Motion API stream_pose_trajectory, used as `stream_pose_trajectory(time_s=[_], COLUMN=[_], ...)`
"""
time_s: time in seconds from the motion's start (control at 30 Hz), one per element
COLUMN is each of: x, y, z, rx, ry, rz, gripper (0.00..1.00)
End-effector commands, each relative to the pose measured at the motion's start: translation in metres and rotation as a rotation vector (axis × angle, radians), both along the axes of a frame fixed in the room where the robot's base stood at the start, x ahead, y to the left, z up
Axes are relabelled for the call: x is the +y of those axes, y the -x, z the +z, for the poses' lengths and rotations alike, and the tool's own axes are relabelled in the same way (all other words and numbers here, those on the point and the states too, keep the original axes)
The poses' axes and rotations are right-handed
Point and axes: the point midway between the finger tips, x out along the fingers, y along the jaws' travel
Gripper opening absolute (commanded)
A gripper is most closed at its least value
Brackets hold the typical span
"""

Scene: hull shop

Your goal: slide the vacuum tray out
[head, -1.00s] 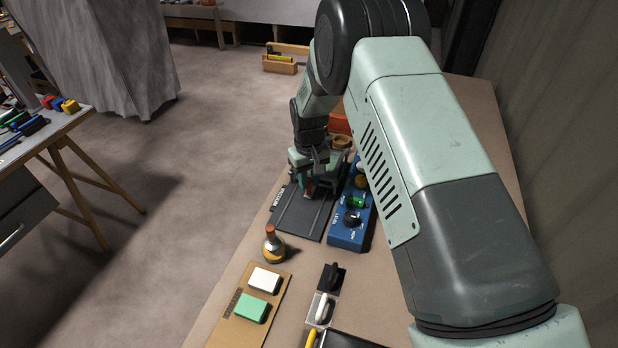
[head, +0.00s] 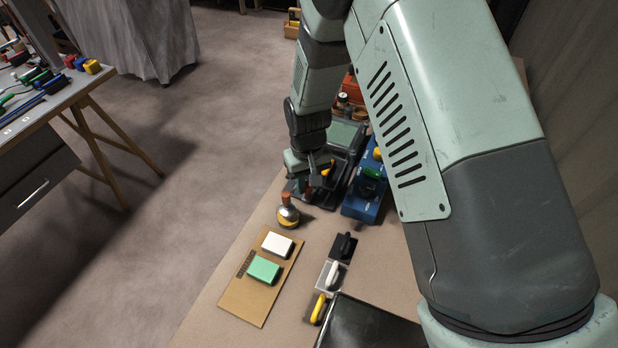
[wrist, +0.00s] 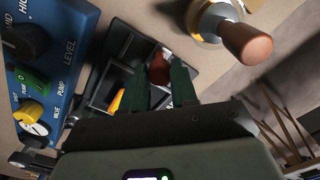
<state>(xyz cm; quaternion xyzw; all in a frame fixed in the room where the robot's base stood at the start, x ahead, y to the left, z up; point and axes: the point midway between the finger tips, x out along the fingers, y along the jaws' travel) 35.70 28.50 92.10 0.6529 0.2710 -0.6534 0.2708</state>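The vacuum tray (head: 300,192) is a black tray with compartments. It lies out in front of the grey-green vacuum unit (head: 346,134). In the wrist view the tray (wrist: 116,84) shows an orange item (wrist: 117,100) inside. Its red-brown handle (wrist: 159,66) stands between the two dark green fingers of my gripper (wrist: 164,82), which look closed on it. In the head view my gripper (head: 312,188) is at the tray's near end and hides part of it.
A blue pump box (head: 361,205) with knobs stands close on the right. A wooden-handled round tool (head: 288,214) stands just in front of the tray. A board (head: 249,292) with white and green blocks and several trowels lie nearer. Bare bench shows between them.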

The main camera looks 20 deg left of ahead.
Motion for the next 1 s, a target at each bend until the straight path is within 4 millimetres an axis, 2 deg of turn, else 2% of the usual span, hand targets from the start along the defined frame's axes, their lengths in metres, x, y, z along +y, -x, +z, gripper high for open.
stream_pose_trajectory(time_s=[0.3, 0.43, 0.57, 0.8, 1.0], x=[0.0, 0.0, 0.0, 0.0, 0.0], y=[-0.001, -0.001, -0.002, -0.002, -0.001], z=[0.0, 0.008, 0.029, 0.078, 0.103], rx=[-0.001, -0.002, -0.004, -0.004, -0.003], ry=[0.0, -0.001, -0.003, -0.003, -0.003], rz=[-0.001, -0.001, -0.001, -0.001, -0.001], gripper=[0.38, 0.38, 0.38, 0.38, 0.38])
